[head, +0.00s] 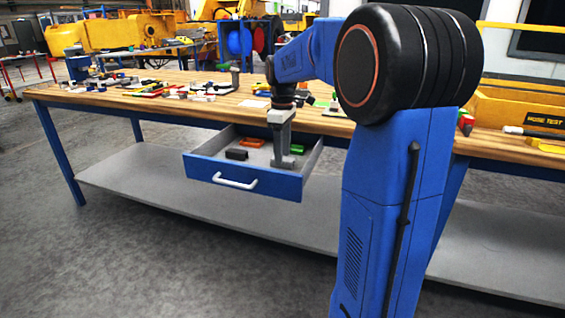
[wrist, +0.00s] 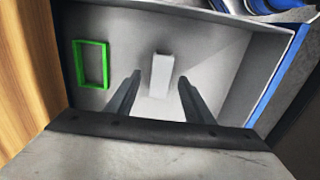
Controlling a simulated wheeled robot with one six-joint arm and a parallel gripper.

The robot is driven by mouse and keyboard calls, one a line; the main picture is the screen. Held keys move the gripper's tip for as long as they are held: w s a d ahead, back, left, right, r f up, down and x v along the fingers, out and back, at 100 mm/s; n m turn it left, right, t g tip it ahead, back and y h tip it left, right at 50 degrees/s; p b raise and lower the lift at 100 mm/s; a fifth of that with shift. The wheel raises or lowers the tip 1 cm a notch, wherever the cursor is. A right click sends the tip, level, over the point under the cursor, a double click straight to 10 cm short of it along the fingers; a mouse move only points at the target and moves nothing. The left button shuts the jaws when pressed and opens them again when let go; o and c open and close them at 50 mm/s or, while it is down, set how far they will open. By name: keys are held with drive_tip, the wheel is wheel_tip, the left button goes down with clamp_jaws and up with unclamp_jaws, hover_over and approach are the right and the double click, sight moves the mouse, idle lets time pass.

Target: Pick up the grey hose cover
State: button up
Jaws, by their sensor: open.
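A light grey block, which looks like the grey hose cover (wrist: 161,72), lies on the floor of the open drawer (wrist: 235,22) in the wrist view. My gripper (wrist: 159,82) is open, with one dark finger to each side of the block's near part and a visible gap on both sides. I cannot tell how far above the block the fingertips are. In the head view my gripper (head: 283,163) points straight down into the drawer (head: 210,174). I cannot make out the grey block there.
A green rectangular frame (wrist: 91,64) lies left of the block in the wrist view. In the head view the drawer also holds a black block (head: 237,154), an orange piece (head: 254,142) and a green piece (head: 297,149). Drawer walls surround my gripper. The wooden workbench (head: 150,104) carries several parts.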

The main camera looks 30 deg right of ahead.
drive_tip(key=shift+f, duration=0.85)
drive_tip(key=c, duration=0.9)
drive_tip(key=shift+r, duration=0.1)
